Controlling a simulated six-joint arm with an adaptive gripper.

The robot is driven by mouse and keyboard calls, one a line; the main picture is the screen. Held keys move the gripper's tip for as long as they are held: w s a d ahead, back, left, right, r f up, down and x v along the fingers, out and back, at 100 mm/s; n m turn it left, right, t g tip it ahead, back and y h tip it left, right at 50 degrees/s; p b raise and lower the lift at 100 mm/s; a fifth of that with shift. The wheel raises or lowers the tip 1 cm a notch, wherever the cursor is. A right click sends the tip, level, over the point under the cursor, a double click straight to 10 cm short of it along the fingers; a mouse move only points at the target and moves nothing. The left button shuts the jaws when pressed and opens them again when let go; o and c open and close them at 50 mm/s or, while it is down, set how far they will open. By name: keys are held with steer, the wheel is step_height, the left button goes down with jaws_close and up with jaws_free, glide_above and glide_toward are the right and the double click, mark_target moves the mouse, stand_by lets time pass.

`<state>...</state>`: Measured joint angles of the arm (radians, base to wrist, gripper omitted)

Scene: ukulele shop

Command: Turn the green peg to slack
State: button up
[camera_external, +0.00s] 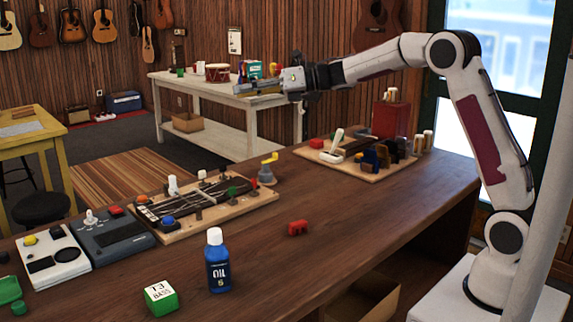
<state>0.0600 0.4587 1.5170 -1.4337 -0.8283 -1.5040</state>
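The green peg (232,191) stands on a wooden board (262,203) with dark strings, near the board's front right part. The markings that would show its slack or tight setting are too small to read. A red peg (254,182), white pegs (172,184) and a blue knob (167,221) are also on this board. My gripper (238,89) is raised high above and behind the board, pointing left and well apart from the green peg. Its fingers are seen side-on against the back table, so their opening is unclear.
A blue oil bottle (217,262), a green box (161,296) and a red block (297,228) stand in front of the board. Pedals (110,236) sit at its left, a yellow-topped piece (267,172) behind its right end. A second loaded board (371,176) is farther right.

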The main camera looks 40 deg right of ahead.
steer(key=s+a+f+n+g+y, duration=0.2)
steer(key=a+f+n+g, duration=0.2)
steer(key=f+n+g, duration=0.5)
steer(key=n+g, duration=0.2)
steer(key=n, duration=0.3)
glide_toward(234, 186)
steer(key=a, duration=0.1)
steer(key=w+a, duration=0.1)
steer(key=shift+a+f, duration=0.2)
steer(key=shift+a, duration=0.2)
steer(key=shift+s+d+f+g, duration=0.1)
steer(key=shift+s+f+g, duration=0.2)
steer(key=shift+f, duration=0.25)
steer(key=shift+x, duration=3.9)
steer(key=shift+r, duration=0.15)
jaws_close()
